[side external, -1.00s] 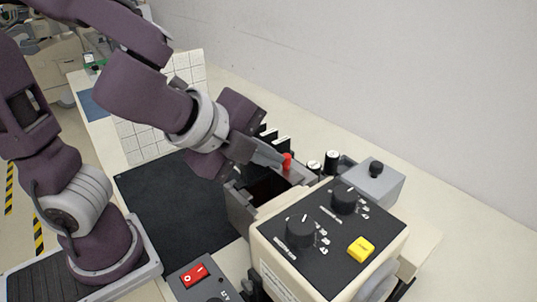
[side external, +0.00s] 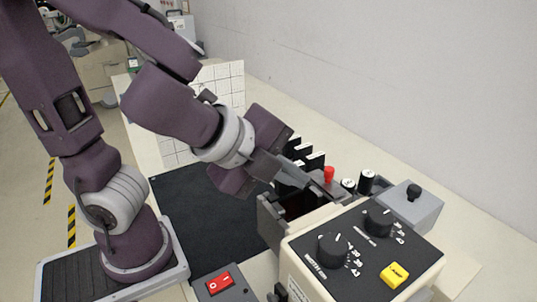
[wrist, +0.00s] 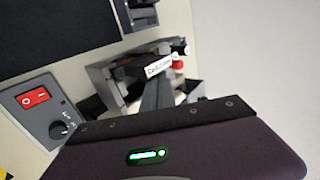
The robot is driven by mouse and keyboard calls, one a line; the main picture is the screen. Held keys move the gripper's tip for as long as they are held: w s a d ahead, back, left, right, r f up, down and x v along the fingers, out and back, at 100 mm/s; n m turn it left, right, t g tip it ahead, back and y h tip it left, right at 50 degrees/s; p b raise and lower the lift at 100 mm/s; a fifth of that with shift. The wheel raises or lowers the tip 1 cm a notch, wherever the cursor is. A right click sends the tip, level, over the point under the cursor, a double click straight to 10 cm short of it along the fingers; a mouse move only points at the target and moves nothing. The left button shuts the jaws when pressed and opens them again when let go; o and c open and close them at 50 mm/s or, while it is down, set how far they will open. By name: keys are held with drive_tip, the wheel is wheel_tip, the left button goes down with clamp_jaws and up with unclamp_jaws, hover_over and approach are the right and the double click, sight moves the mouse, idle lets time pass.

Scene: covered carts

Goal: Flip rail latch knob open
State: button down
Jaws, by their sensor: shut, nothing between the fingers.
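A small red knob (side external: 328,175) stands on the dark cart-like housing (side external: 268,215), at its back right edge. I take it for the latch knob, though its label is too small to read. In the wrist view the red knob (wrist: 178,65) shows just beyond and right of my fingers. My gripper (side external: 306,183) reaches down from the left, its fingertips close beside the knob's base; it also shows in the wrist view (wrist: 158,84). The fingers are together and empty. I cannot tell whether they touch the knob. A white label (wrist: 159,68) and the fingers hide part of the housing.
A cream control box with two black dials (side external: 333,248) and a yellow button (side external: 395,274) stands in front. A grey box with a black knob (side external: 413,192) is at the right. A red switch (side external: 220,282) lies front left. A black mat (side external: 205,210) is clear.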

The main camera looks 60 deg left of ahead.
drive_tip(key=v, duration=0.9)
drive_tip(key=shift+s+r, duration=0.2)
drive_tip(key=shift+r, duration=0.15)
